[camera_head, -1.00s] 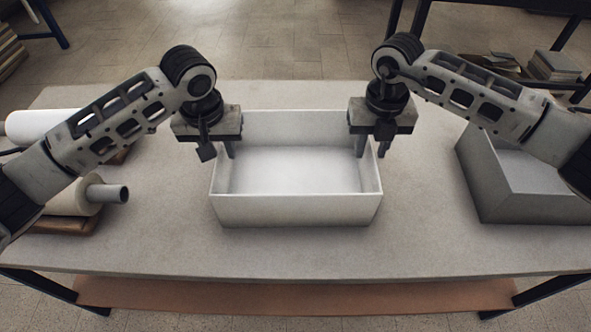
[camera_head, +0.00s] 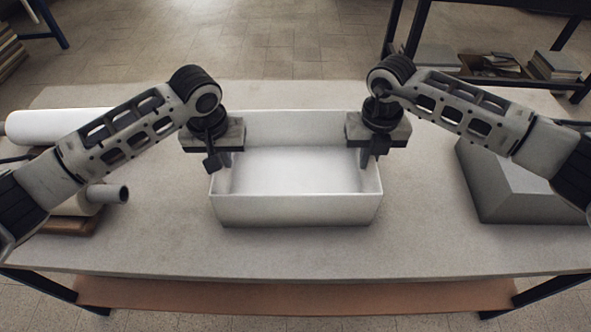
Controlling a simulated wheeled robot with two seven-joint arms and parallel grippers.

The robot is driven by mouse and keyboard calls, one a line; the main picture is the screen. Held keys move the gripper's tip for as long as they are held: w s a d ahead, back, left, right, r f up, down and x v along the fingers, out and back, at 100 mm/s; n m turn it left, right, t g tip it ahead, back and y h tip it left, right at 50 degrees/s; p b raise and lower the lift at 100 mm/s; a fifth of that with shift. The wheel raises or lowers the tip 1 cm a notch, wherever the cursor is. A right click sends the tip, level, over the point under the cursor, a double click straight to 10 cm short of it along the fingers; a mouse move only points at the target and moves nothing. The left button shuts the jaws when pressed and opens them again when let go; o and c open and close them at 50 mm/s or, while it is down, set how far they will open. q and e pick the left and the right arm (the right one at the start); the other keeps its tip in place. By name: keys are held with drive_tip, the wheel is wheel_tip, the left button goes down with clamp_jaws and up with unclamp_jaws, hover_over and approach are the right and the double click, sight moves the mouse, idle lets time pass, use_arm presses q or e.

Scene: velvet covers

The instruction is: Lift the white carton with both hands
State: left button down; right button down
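The white carton (camera_head: 297,210) is an open, empty box standing upright in the middle of the table. My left gripper (camera_head: 219,163) is at its left wall, with one finger outside and one inside. My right gripper (camera_head: 371,157) is at its right wall in the same way. Both pairs of fingers are close together and look shut on the walls. The wall parts between the fingers are mostly hidden. The carton rests on the table.
A grey box (camera_head: 500,205) stands right of the carton. White rolls (camera_head: 50,125) lie at the left, with a brown board (camera_head: 65,226) beneath the nearer one. The grey table (camera_head: 300,255) is clear in front of the carton. A shelf rack (camera_head: 490,66) stands behind at right.

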use_arm(q)
drive_tip(key=shift+r, duration=0.15)
use_arm(e)
drive_tip(key=shift+r, duration=0.15)
